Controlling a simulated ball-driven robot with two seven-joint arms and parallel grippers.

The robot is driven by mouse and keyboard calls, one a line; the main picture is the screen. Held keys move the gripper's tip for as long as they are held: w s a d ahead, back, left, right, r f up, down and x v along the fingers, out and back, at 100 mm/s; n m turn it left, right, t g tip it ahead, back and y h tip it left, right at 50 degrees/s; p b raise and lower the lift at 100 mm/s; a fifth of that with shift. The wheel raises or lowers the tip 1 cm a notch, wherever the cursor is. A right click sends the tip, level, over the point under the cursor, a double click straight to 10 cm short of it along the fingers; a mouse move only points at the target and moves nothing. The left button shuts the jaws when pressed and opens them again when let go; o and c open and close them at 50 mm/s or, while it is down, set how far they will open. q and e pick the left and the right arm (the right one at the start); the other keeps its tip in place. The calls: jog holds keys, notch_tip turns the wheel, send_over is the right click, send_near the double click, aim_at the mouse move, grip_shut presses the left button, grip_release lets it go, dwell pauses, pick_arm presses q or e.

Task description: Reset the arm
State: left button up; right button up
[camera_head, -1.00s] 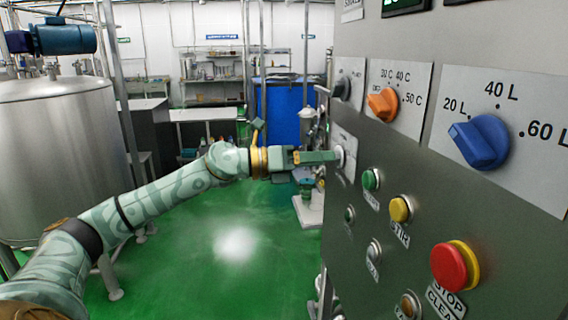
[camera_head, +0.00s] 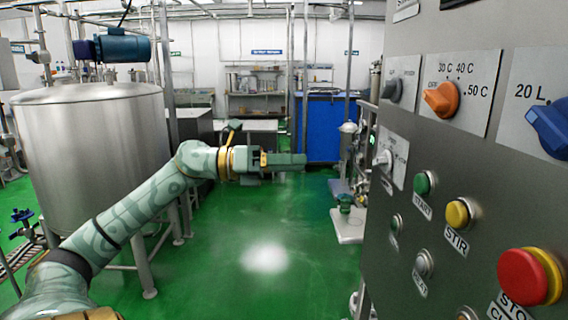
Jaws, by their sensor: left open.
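My left arm comes in from the lower left and reaches across the middle of the head view. Its gripper (camera_head: 292,160) points right and is open, with nothing seen between the fingers. The orange knob (camera_head: 440,100) and the blue knob (camera_head: 550,127) are higher on the panel. My right gripper is not in view.
The panel with green (camera_head: 423,183), yellow (camera_head: 461,214) and red (camera_head: 524,277) buttons fills the right side. A large steel tank (camera_head: 95,170) stands at left behind the arm. A blue container (camera_head: 325,128) is at the back. The green floor (camera_head: 220,275) below the gripper is clear.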

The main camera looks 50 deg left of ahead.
pick_arm(q)
jog(key=shift+s+a, duration=0.35)
jog(key=shift+s, duration=0.05)
dwell(0.4)
